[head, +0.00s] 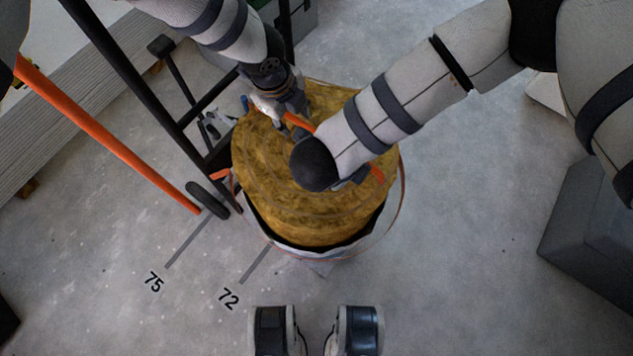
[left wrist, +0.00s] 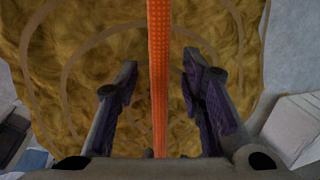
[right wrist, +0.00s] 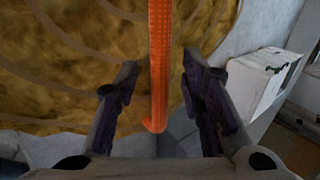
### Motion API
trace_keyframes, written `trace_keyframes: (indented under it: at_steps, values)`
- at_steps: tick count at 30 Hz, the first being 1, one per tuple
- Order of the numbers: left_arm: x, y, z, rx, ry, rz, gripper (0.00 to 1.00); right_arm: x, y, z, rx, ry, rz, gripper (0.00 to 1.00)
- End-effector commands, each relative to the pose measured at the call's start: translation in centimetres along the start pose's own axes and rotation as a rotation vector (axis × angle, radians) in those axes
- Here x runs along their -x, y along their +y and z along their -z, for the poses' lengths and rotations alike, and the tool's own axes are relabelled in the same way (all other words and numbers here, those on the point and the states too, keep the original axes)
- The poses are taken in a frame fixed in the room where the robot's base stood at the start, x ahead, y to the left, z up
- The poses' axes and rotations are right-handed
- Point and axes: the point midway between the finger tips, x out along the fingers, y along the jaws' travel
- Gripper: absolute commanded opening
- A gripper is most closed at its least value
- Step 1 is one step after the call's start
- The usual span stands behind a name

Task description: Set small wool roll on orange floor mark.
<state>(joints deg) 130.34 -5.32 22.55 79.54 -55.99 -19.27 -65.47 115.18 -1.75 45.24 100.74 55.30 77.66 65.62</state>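The wool roll (head: 300,215) is a yellow-brown bundle standing upright in a pale wrapper, seen from above in the head view. An orange strap (left wrist: 159,60) crosses its top and also shows in the right wrist view (right wrist: 159,50). My left gripper (head: 288,112) is over the far part of the roll top, its fingers open on either side of the strap. My right gripper (head: 358,180) is over the near right part, mostly hidden by its arm; in the right wrist view its fingers are apart around the strap. A thin orange line (head: 403,200) curves around the roll; I cannot tell whether it is the floor mark.
A black frame (head: 135,70) with a wheel (head: 207,200) stands close left of the roll, beside a sloping orange bar (head: 100,130). Stacked boards (head: 90,95) lie farther left. A grey box (head: 592,225) stands right. Floor labels 75 (head: 154,281) and 72 (head: 229,298) lie in front.

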Motion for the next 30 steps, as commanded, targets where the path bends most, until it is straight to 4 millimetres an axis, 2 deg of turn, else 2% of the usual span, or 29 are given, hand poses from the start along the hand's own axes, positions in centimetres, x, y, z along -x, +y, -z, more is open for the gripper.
trace_keyframes:
  at_steps: [1,4,5,20,26,30]
  values:
    - [0.0,0.0,0.0,0.000,0.000,0.000,0.25,0.0,0.0,0.0,0.000,0.000,0.000,0.25]
    - [0.0,0.0,0.0,0.000,0.000,0.000,0.02,0.0,0.0,0.0,0.000,0.000,0.000,0.02]
    - [0.0,0.0,0.0,0.000,0.000,0.000,0.00,0.0,0.0,0.0,0.000,0.000,0.000,0.00]
    - [0.4,-0.3,-0.1,0.000,-0.002,0.006,0.00,0.3,-0.3,-0.1,-0.002,-0.003,0.006,0.00]
    - [2.6,-1.3,-0.5,-0.003,-0.015,0.024,0.00,1.8,-2.0,-0.5,-0.009,-0.014,0.024,0.00]
    - [5.9,-2.7,-1.1,-0.008,-0.035,0.052,0.00,4.0,-4.4,-1.1,-0.022,-0.032,0.051,0.00]
